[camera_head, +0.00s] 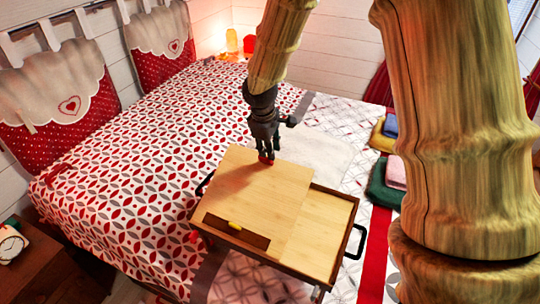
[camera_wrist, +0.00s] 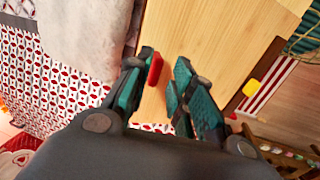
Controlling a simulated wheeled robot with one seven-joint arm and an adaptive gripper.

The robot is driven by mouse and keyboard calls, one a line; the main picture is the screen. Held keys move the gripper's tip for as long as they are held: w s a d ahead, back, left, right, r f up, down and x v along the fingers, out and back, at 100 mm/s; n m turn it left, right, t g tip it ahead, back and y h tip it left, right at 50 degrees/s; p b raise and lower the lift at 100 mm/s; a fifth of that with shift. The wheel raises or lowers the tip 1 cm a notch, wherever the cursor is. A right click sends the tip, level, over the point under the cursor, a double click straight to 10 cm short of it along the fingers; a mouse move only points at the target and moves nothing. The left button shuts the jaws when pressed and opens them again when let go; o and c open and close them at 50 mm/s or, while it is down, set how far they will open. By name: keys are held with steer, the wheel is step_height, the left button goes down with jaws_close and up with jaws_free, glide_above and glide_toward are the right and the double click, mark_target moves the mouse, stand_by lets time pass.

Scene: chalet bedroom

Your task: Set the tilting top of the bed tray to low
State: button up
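The wooden bed tray (camera_head: 322,222) stands on the bed, with dark side walls and black handles. Its light wood tilting top (camera_head: 265,190) covers the left part and looks raised at the far edge; its exact angle is hard to tell. A red tab (camera_head: 266,159) sits at that far edge and shows in the wrist view (camera_wrist: 155,68). A yellow piece (camera_head: 235,226) lies at the near dark strip. My gripper (camera_head: 265,150) is at the far edge. In the wrist view my gripper (camera_wrist: 160,95) is open, the red tab between its fingers, closer to the left one.
The patterned bed (camera_head: 130,150) surrounds the tray. A pale cloth (camera_head: 315,155) lies behind it. Folded towels (camera_head: 385,185) are at the right, and a nightstand (camera_head: 35,265) is at the lower left. The tray's right part (camera_head: 325,235) is bare.

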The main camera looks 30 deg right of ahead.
steer(key=shift+s+a+r, duration=0.15)
steer(key=shift+r, duration=0.75)
steer(key=shift+s+a+r, duration=0.1)
steer(key=shift+a+r, duration=0.1)
steer(key=shift+r, duration=0.75)
steer(key=shift+s+a+r, duration=0.15)
steer(key=shift+r, duration=0.75)
steer(key=shift+r, duration=0.1)
